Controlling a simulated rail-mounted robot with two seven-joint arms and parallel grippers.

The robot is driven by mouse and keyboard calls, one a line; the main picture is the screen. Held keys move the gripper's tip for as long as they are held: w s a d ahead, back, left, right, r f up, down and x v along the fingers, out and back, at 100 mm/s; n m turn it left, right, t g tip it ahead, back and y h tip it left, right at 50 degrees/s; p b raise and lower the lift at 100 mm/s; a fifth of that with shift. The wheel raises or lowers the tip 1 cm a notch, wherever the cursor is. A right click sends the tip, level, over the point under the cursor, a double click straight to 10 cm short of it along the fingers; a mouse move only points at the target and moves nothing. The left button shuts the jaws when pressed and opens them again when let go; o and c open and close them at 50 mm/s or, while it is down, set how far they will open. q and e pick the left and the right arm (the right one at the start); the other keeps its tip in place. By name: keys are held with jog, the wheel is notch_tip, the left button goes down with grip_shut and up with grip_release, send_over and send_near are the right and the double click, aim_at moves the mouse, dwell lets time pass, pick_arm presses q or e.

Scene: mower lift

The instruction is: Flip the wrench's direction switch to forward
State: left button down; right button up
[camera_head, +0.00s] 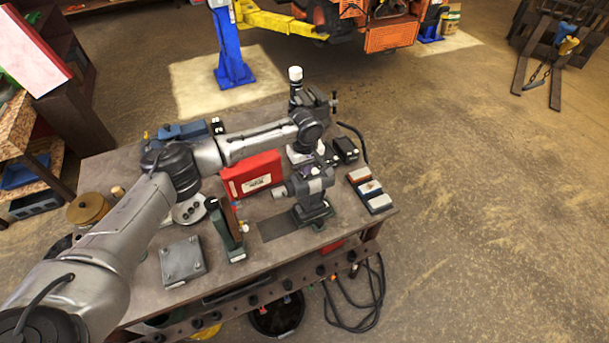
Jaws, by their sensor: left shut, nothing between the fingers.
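The wrench (309,187), a grey and black cordless tool, stands upright on its base on the workbench (278,228), its nose pointing left. My left arm reaches in from the left across the bench. My left gripper (311,166) hangs just behind and above the wrench's body, shut and empty. It is close to the wrench's top; I cannot tell whether it touches. The direction switch is too small to make out. My right gripper is not in view.
A red box (251,176) lies left of the wrench, and a dark green tool (229,230) stands in front of it. A tray of small blocks (370,189) lies to the right. A vise-like black fixture (316,101) is behind. A metal plate (183,261) lies at front left.

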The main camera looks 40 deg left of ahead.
pick_arm(q)
jog(key=shift+f, duration=0.15)
dwell(0.6)
jog(key=shift+f, duration=0.6)
jog(key=shift+f, duration=0.6)
dwell(0.5)
jog(key=shift+r, duration=0.1)
notch_tip(320, 180, up, 2)
jog(key=p, duration=0.2)
jog(key=shift+r+p, duration=0.15)
jog(key=shift+p, duration=0.2)
notch_tip(320, 180, up, 3)
jog(key=p, duration=0.3)
jog(key=shift+r+p, duration=0.6)
jog(key=shift+r, duration=0.15)
